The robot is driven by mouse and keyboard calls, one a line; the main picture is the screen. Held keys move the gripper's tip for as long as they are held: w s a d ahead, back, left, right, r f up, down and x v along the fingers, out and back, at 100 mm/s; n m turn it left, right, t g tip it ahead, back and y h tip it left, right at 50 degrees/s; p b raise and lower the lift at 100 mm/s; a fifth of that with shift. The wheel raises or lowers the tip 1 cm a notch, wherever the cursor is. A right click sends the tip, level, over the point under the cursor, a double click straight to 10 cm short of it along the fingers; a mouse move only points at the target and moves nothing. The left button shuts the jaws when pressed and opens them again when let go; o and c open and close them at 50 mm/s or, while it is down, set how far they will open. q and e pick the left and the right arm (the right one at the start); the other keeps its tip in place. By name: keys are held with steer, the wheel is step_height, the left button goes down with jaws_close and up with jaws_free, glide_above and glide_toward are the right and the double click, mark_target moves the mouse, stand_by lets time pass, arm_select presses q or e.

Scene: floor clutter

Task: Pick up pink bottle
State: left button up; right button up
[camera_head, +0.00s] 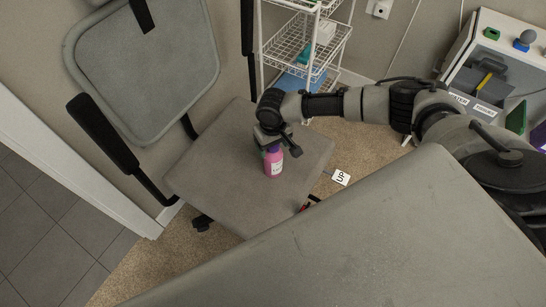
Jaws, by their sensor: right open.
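The pink bottle (273,164) stands upright on the grey seat of an office chair (215,165). It has a pale label and a darker purple top. My right gripper (272,144) is directly above the bottle, with its fingers down around the top of it. The fingers are open, and the wrist hides part of the bottle's top. Whether the fingers touch the bottle cannot be told. My left gripper is not in view.
The chair has armrests (103,133) and a tall backrest (145,65). A white wire rack (305,45) stands behind it. A large grey surface (380,245) fills the front. Carpet shows between, with a small "UP" tag (340,177).

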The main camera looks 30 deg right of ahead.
steer(key=c, duration=1.3)
jaws_close()
steer(key=shift+r, duration=0.15)
